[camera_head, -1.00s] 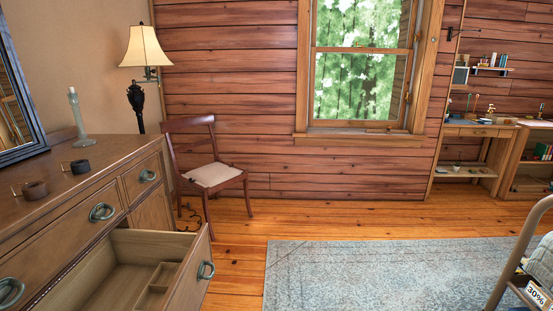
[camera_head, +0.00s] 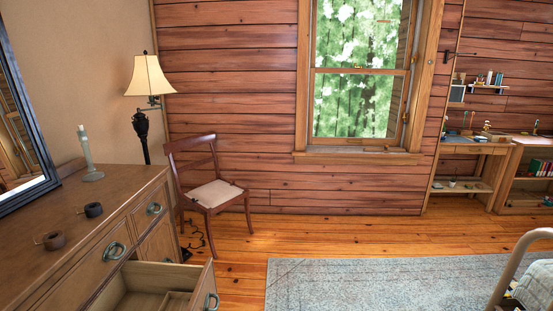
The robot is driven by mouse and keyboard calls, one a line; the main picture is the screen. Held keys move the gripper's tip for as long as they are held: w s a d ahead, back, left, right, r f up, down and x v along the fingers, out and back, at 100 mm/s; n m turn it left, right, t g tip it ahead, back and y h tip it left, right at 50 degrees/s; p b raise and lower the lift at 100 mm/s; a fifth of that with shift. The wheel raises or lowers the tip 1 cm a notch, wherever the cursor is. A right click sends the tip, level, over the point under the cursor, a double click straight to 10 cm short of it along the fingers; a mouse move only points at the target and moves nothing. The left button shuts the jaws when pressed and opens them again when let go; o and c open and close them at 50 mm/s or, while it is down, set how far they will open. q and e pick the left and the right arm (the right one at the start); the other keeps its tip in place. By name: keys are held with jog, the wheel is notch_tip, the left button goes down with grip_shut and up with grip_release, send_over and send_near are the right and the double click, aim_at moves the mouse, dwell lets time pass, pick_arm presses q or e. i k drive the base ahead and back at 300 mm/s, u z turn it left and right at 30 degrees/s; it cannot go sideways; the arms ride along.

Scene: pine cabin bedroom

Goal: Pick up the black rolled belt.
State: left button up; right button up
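A black rolled belt (camera_head: 93,210) lies on top of the wooden dresser (camera_head: 130,188) at the left of the head view. A brown rolled belt (camera_head: 54,240) lies nearer to me on the same top, apart from the black one. Neither of my grippers shows in the head view.
A drawer (camera_head: 150,285) of the dresser is pulled open. A candlestick (camera_head: 88,160) and a dark-framed mirror (camera_head: 28,130) stand on the dresser. A chair (camera_head: 215,190) and a lamp (camera_head: 148,80) are beyond it. A rug (camera_head: 370,285) covers floor at right; a bed frame (camera_head: 515,265) stands at lower right.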

aim_at(92, 210)
jog(key=u, duration=1.4)
